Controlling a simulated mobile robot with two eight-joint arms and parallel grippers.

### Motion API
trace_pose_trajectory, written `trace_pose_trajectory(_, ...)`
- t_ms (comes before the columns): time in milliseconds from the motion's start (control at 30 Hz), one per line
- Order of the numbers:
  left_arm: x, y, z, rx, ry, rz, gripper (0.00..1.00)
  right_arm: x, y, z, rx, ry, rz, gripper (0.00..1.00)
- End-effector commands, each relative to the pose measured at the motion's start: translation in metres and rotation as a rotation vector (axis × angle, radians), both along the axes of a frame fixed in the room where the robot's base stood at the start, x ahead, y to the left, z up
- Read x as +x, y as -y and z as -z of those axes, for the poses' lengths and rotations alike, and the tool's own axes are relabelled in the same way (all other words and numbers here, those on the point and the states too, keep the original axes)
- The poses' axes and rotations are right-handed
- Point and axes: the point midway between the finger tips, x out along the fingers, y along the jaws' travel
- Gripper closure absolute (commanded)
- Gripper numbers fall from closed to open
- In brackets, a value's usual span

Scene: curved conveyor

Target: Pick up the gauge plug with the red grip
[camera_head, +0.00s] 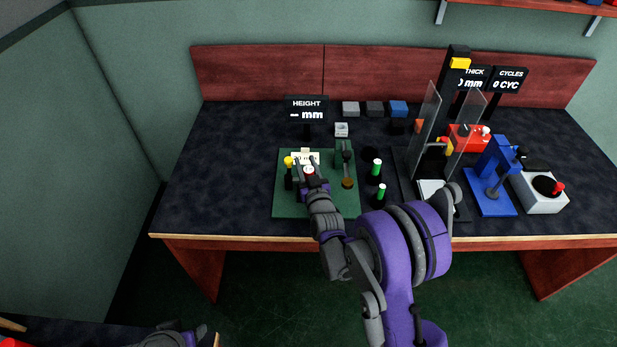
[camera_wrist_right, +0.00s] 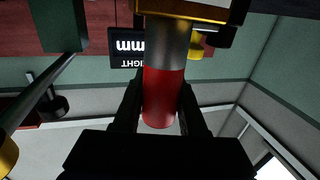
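The gauge plug with the red grip (camera_wrist_right: 164,92) shows in the right wrist view, with a grey metal shaft that runs up to a pale, yellow-edged block (camera_wrist_right: 195,10). Its red top also shows in the head view (camera_head: 309,170), over the green base plate (camera_head: 290,208). My right gripper (camera_wrist_right: 161,100) has a dark finger on each side of the red grip, and both appear to touch it. In the head view my right gripper (camera_head: 309,177) covers part of the fixture. The far end of the plug is hidden.
Two green-capped plugs (camera_head: 376,168) stand right of the base plate. A yellow knob (camera_head: 288,161) and a dark upright gauge (camera_head: 345,158) flank the gripper. The HEIGHT display (camera_head: 307,108) is behind. Clear panels (camera_head: 427,125) and a blue press (camera_head: 497,160) stand farther right. The table's left side is clear.

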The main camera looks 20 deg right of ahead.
Motion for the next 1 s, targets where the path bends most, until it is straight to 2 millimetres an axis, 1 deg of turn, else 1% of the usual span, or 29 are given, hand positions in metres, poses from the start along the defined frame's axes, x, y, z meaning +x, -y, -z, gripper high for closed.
trace_pose_trajectory(33, 0.000, 0.000, 0.000, 0.000, 0.000, 0.000, 0.50, 0.000, 0.000, 0.000, 0.000, 0.000, 0.000, 0.69)
trace_pose_trajectory(167, 0.000, 0.000, 0.000, 0.000, 0.000, 0.000, 0.50, 0.000, 0.000, 0.000, 0.000, 0.000, 0.000, 0.93)
trace_pose_trajectory(200, 0.000, 0.000, 0.000, 0.000, 0.000, 0.000, 0.50, 0.000, 0.000, 0.000, 0.000, 0.000, 0.000, 1.00)
trace_pose_trajectory(567, 0.000, 0.000, 0.000, 0.000, 0.000, 0.000, 0.50, 0.000, 0.000, -0.001, 0.000, 0.001, 0.000, 1.00)
trace_pose_trajectory(667, 0.000, 0.000, -0.001, 0.000, 0.001, 0.000, 0.50, 0.000, 0.000, -0.007, 0.000, 0.001, 0.000, 1.00)
trace_pose_trajectory(767, 0.001, 0.000, -0.003, 0.000, 0.001, 0.000, 0.50, 0.000, 0.000, -0.022, 0.000, 0.001, 0.000, 1.00)
trace_pose_trajectory(1000, 0.001, 0.000, -0.008, 0.000, 0.003, 0.000, 0.50, 0.000, 0.000, -0.071, 0.000, 0.001, 0.000, 1.00)
